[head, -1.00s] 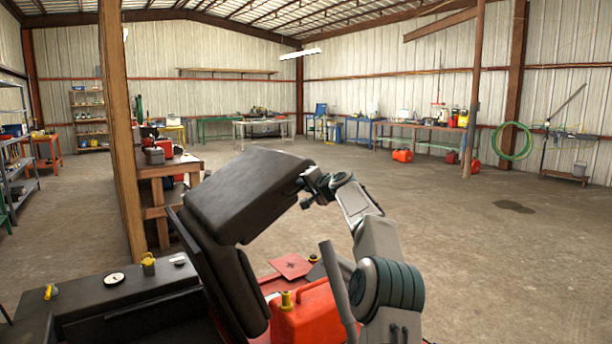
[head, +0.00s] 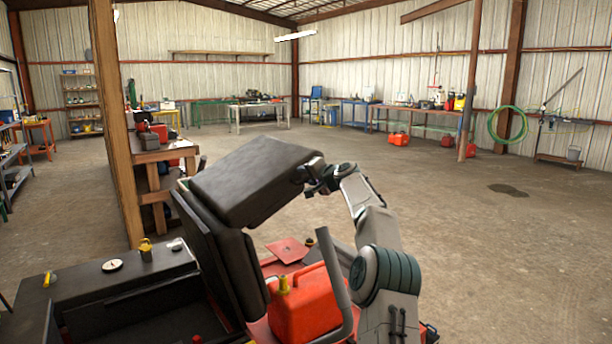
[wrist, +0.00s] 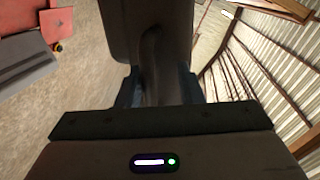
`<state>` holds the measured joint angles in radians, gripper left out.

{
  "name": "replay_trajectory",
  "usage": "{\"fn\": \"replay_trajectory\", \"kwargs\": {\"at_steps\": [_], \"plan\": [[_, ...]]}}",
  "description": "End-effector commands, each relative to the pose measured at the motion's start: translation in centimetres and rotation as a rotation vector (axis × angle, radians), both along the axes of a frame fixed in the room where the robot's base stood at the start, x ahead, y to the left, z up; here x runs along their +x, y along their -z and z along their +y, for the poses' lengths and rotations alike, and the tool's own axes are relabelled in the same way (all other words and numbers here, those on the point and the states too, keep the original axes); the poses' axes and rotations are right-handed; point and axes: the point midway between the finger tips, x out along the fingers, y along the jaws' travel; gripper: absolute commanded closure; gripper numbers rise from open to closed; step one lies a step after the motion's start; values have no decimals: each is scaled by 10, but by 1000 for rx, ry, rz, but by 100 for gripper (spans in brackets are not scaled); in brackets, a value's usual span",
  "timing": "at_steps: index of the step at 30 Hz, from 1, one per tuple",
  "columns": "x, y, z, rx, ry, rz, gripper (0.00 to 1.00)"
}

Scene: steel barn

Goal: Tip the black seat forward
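The black seat (head: 255,182) is in the middle of the head view, tilted up over a red machine body. Its thick upper pad slants up toward the right, and a second dark pad (head: 240,272) hangs steeply below it. My gripper (head: 314,183) is at the right edge of the upper pad. In the wrist view, a curved dark part of the seat (wrist: 150,55) lies between the two fingers, which appear closed around it. The exact finger contact is hard to see.
A red fuel can (head: 302,303) stands just below the seat, beside a curved grey bar (head: 335,285). A wooden post (head: 117,130) rises at left. Open concrete floor lies to the right.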

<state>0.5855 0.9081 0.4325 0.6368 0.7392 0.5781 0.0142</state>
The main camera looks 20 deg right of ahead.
Motion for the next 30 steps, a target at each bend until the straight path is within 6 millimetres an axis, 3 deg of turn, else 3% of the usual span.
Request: {"fn": "replay_trajectory", "kwargs": {"at_steps": [25,30], "plan": [[-2,-13,0,-4,7,-19,70],[-10,-13,-4,-5,9,-19,70]]}}
